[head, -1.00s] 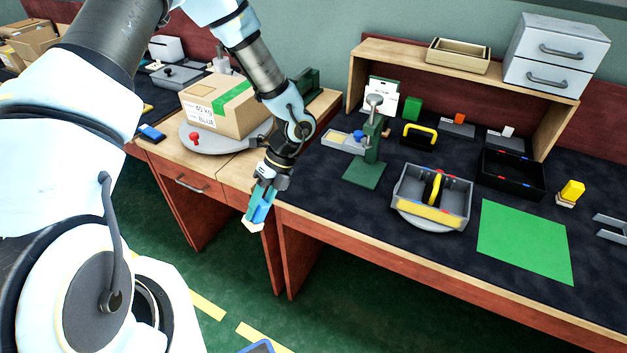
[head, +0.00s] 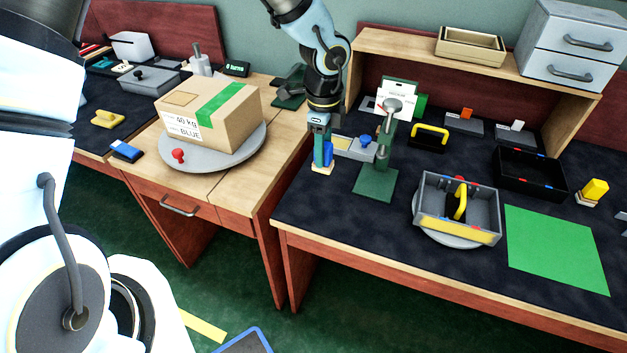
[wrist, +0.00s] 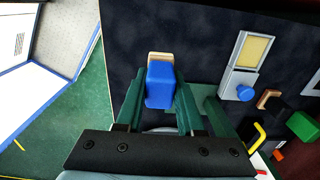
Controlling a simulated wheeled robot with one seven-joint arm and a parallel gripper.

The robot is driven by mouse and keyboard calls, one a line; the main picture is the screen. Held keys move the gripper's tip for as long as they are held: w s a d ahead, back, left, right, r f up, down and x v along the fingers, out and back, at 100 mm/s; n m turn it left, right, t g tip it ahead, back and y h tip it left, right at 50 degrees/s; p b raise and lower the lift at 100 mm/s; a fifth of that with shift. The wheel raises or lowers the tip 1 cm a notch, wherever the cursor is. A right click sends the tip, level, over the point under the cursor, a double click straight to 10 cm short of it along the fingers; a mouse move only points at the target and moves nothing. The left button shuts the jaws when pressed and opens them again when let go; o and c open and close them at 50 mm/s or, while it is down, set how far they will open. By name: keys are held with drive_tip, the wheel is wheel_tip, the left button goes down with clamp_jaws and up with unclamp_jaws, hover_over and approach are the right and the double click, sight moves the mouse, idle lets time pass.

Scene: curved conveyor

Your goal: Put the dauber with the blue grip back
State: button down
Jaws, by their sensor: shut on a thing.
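The dauber with the blue grip (head: 328,153) has a blue block handle and a pale tan foot. My gripper (head: 321,150) is shut on its blue grip and holds it upright, foot down, at the left end of the dark worktop, left of the green press. I cannot tell whether the foot touches the worktop. In the wrist view the blue grip (wrist: 160,86) sits between the two green fingers, with the tan foot beyond it. A grey tray with a cream pad (head: 342,143) and a blue knob (head: 367,141) lies just right of the dauber.
A green press (head: 376,182) stands right of the tray. A grey divided caddy (head: 480,222), a green mat (head: 555,250), a black bin (head: 530,175) and a yellow-gripped dauber (head: 594,190) are further right. A cardboard box (head: 225,125) sits on a turntable at left.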

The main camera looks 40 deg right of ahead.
wheel_tip(320, 180, down, 9)
drive_tip(key=shift+f+p, duration=0.15)
drive_tip(key=shift+p, duration=0.65)
drive_tip(key=shift+c, duration=2.2)
unclamp_jaws()
wheel_tip(320, 180, up, 12)
drive_tip(key=shift+a+r+b, duration=0.1)
drive_tip(key=shift+b, duration=0.65)
